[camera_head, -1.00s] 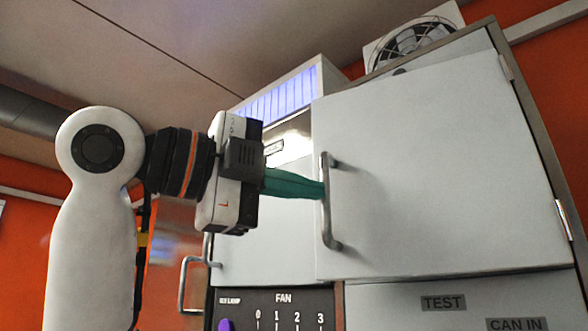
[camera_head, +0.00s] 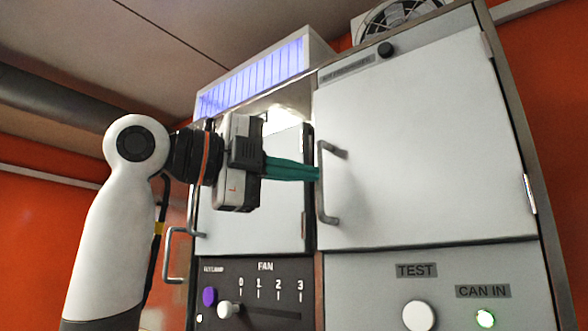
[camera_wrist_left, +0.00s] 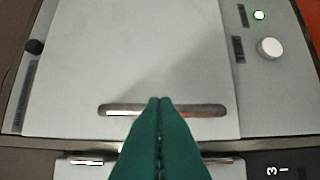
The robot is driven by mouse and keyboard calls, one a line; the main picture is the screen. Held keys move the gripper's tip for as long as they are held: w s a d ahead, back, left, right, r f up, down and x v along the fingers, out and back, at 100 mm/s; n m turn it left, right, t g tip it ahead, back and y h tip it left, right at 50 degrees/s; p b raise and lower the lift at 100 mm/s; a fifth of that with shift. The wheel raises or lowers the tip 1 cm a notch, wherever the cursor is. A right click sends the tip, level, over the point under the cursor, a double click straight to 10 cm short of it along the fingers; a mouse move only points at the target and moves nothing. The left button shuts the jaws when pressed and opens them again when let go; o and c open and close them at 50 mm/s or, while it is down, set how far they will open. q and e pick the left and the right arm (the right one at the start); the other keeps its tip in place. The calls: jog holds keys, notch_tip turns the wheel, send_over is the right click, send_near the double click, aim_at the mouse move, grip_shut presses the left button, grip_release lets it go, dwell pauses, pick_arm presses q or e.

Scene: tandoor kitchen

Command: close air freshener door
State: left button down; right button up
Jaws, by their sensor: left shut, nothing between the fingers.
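The air freshener door (camera_head: 420,140) is a pale grey panel with hinges on its right side and a metal bar handle (camera_head: 323,200) near its left edge. It looks flush, or almost flush, with the cabinet front; a label strip and black knob (camera_head: 386,49) show above it. My left gripper (camera_head: 317,174) has teal fingers, shut and empty, with their tips at the handle. In the left wrist view the fingertips (camera_wrist_left: 160,101) overlap the middle of the handle (camera_wrist_left: 205,110). I cannot tell whether they touch it. My right gripper is not in view.
A second door (camera_head: 250,200) with its own handle (camera_head: 170,255) stands left of the air freshener door. Below are a FAN slider panel (camera_head: 265,290), a TEST button (camera_head: 419,316) and a lit green light (camera_head: 485,318). A fan (camera_head: 390,18) sits on top.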

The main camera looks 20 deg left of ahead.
pick_arm(q)
jog(key=b+v, duration=0.5)
jog(key=v, duration=0.7)
